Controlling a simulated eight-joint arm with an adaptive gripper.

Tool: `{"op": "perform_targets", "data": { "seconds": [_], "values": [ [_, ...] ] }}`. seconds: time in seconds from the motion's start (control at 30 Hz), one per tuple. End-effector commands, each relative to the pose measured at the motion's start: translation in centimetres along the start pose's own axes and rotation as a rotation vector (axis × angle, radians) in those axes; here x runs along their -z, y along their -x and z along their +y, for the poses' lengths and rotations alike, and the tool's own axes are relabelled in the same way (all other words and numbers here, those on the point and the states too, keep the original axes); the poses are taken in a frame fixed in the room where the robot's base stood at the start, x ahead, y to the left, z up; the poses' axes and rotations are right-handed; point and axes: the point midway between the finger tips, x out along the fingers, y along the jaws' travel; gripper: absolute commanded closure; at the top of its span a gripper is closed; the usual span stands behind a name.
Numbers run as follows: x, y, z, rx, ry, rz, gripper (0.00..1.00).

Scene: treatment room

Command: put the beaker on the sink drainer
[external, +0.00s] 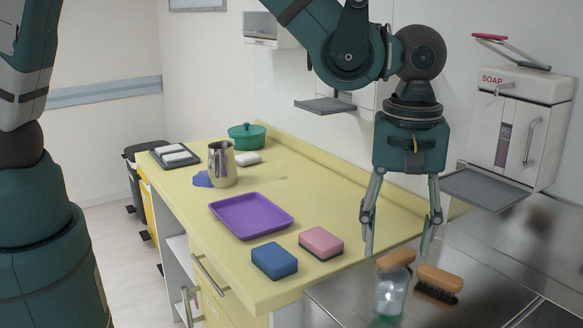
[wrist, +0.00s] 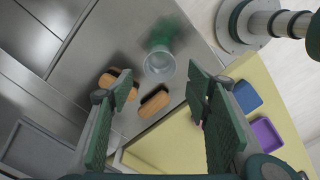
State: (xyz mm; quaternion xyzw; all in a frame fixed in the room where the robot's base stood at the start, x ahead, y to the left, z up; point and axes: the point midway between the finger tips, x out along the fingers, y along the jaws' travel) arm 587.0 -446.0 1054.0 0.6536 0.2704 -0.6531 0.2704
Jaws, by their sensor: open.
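The beaker (external: 392,294) is a clear, cup-like vessel with green in its lower part. It stands on the steel surface at the bottom right of the external view, its base near the frame edge. The wrist view shows its round rim (wrist: 159,62), beyond my fingers and unheld. My gripper (external: 400,240) points down, open and empty, above and behind the beaker. In the wrist view the fingers (wrist: 158,90) are spread wide, with the beaker ahead of the gap. The steel surface (external: 340,292) appears to belong to the sink unit; I cannot tell exactly where its drainer part lies.
Two wooden brushes (external: 438,278) (wrist: 115,80) lie close to the beaker. A blue sponge (external: 274,261), pink sponge (external: 321,243), purple tray (external: 251,215) and metal jug (external: 222,165) are on the yellow counter. A soap dispenser (external: 520,125) with a grey tray hangs on the right wall.

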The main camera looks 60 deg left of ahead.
Motion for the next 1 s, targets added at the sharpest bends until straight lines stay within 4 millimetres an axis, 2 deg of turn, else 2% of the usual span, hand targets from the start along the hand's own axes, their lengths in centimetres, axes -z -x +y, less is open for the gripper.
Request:
{"op": "perform_targets", "data": {
  "seconds": [0.27, 1.0],
  "values": [
    [0.0, 1.4, 0.0, 0.000, 0.000, 0.000, 0.51],
    [0.0, 1.5, 0.0, 0.000, 0.000, 0.000, 0.51]
  ]
}}
